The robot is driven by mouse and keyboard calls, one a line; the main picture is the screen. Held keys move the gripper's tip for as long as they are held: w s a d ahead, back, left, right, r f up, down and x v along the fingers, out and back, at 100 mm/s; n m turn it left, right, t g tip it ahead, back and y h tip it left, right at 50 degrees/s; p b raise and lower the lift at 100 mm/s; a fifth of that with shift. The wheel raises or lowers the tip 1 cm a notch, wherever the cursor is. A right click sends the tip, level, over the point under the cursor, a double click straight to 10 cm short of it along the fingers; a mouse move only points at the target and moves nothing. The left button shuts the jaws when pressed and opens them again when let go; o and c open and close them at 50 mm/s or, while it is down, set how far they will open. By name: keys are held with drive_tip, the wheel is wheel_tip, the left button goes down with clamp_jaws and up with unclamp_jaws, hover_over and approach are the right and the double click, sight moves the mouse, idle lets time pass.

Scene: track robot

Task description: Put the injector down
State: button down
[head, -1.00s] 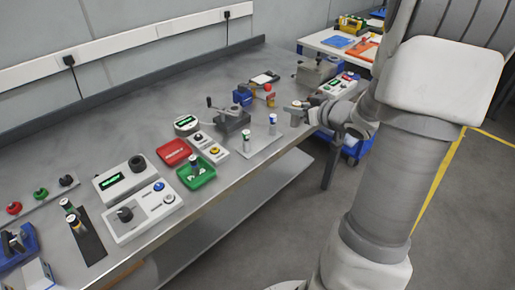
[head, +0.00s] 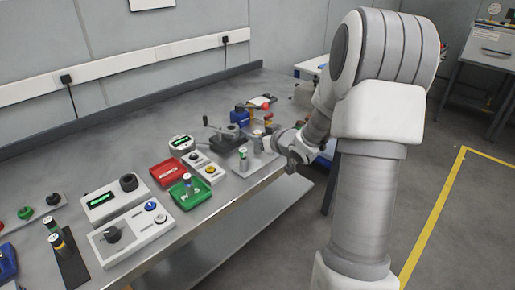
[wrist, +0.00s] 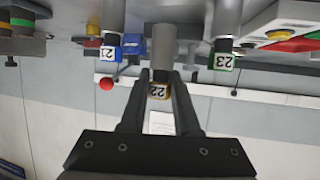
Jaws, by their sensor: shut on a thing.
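My gripper (wrist: 157,92) is shut on an injector (wrist: 157,91) with a yellow band and the number 22. In the inverted wrist view, it is between a blue-banded injector 21 (wrist: 110,52) and a green-banded injector 23 (wrist: 222,60). In the head view, my gripper (head: 264,143) is over the pale plate (head: 246,169) near the bench's front edge. One standing injector (head: 243,160) shows at the plate's left; my gripper partly hides the others. I cannot tell whether the held injector touches the plate.
A grey lever press (head: 224,138) stands behind the plate on the bench. A green tray (head: 190,195), a red tray (head: 166,173) and button boxes (head: 206,167) lie to the left. A red-knobbed device (head: 265,107) stands at the back.

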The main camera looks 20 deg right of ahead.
sight(258, 145)
drive_tip(key=shift+f+b, duration=0.5)
drive_tip(key=shift+f, duration=1.1)
drive_tip(key=shift+f, duration=0.1)
drive_tip(key=shift+f, duration=0.15)
drive_tip(key=c, duration=0.6)
unclamp_jaws()
drive_tip(key=shift+c, duration=0.2)
drive_tip(key=shift+s+r, duration=0.25)
drive_tip(key=shift+r, duration=0.15)
drive_tip(key=p+v, duration=0.3)
drive_tip(key=v, duration=0.8)
drive_tip(key=shift+s, duration=0.25)
